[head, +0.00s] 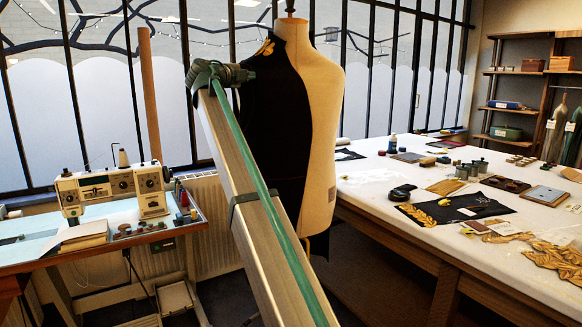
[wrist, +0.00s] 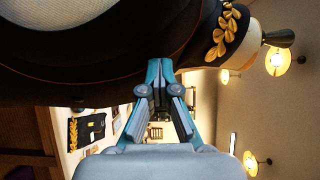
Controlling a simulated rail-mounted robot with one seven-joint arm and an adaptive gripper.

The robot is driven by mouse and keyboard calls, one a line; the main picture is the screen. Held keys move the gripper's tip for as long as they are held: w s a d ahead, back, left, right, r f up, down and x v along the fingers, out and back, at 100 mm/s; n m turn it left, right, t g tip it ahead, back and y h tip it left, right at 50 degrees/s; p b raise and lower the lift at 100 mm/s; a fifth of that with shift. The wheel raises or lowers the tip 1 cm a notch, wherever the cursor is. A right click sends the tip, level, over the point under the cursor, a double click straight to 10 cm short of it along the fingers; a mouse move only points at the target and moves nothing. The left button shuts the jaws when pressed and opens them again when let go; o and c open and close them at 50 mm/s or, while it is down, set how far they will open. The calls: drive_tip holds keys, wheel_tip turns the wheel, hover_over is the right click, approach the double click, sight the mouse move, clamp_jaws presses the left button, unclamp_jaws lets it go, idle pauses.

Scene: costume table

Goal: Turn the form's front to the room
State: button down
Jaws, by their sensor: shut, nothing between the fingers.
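The dress form (head: 318,130) stands upright in the middle of the head view, between the windows and the table. Its right half is bare cream; a dark garment (head: 275,125) covers its left half, with gold trim near the neck. My arm crosses in front of its lower left, and the arm's end is beside the garment's shoulder. My fingers are not clear there. In the wrist view, my gripper (wrist: 160,64) is shut and empty, its tips close against the dark garment (wrist: 110,45); contact cannot be told. Gold leaf trim (wrist: 224,35) shows at upper right.
A long white-topped table (head: 400,190) with cloth pieces, gold trims and small pots stands right of the form. A sewing machine (head: 110,190) on its table is at left. Barred windows lie behind; a shelf (head: 515,105) is at far right.

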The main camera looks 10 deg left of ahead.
drive_tip(key=shift+w+a+p, duration=0.25)
drive_tip(key=shift+a+p, duration=0.2)
drive_tip(key=shift+p, duration=0.05)
drive_tip(key=shift+w+a+p, duration=0.2)
drive_tip(key=shift+a+p, duration=0.25)
drive_tip(key=shift+p, duration=0.05)
drive_tip(key=shift+w+a+p, duration=1.45)
drive_tip(key=shift+a+p, duration=0.1)
drive_tip(key=shift+p, duration=2.45)
drive_tip(key=shift+r+p, duration=0.1)
drive_tip(key=shift+p, duration=0.25)
